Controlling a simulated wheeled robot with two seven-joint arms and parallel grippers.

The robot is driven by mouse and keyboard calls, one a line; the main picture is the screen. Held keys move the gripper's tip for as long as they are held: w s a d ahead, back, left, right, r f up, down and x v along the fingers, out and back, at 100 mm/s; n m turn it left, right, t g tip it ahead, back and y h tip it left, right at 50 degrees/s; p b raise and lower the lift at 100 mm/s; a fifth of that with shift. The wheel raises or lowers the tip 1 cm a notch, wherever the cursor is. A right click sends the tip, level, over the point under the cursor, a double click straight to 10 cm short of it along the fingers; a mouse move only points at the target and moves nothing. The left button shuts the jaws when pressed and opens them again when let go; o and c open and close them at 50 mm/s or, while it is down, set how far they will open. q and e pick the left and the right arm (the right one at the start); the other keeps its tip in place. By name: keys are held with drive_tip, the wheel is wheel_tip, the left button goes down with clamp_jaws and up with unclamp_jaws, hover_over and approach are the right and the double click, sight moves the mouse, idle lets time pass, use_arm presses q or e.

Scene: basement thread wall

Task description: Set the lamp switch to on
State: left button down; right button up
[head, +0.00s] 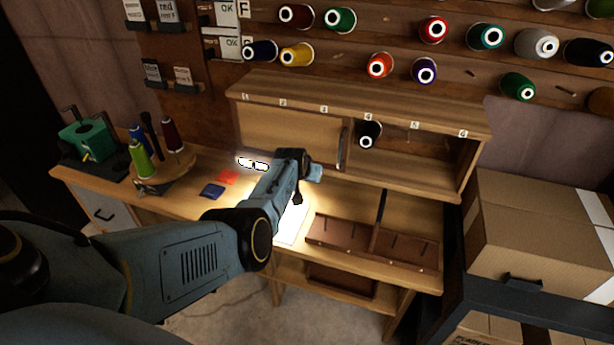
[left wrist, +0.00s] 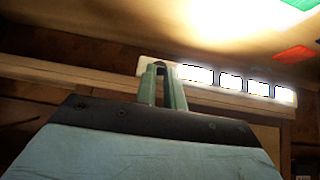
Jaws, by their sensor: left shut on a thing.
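The lamp (head: 253,163) is a pale strip with glowing panels under the left part of the shelf unit. It also shows lit in the left wrist view (left wrist: 235,87). Bright light falls on the desk below it. My left arm reaches over the desk, and its wrist hides the lamp's right part in the head view. In the left wrist view my left gripper (left wrist: 163,72) has its two green fingers close together at the lamp's plain end, shut on what appears to be the lamp switch. The switch itself is hidden between the fingers. My right gripper is not in view.
The shelf unit (head: 360,100) stands on the desk, with a dark spool (head: 369,135) inside. A brown divided tray (head: 340,232) lies at the desk's right. A green device (head: 85,138) and a spool stand (head: 165,170) are at left. Cardboard boxes (head: 540,225) stand at right.

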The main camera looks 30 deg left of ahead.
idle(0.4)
use_arm(q)
drive_tip(key=c, duration=1.5)
unclamp_jaws()
drive_tip(key=shift+p+v, duration=2.3)
drive_tip(key=shift+v, duration=4.4)
drive_tip(key=shift+w+a+r, duration=0.1)
drive_tip(key=shift+w+a, duration=0.05)
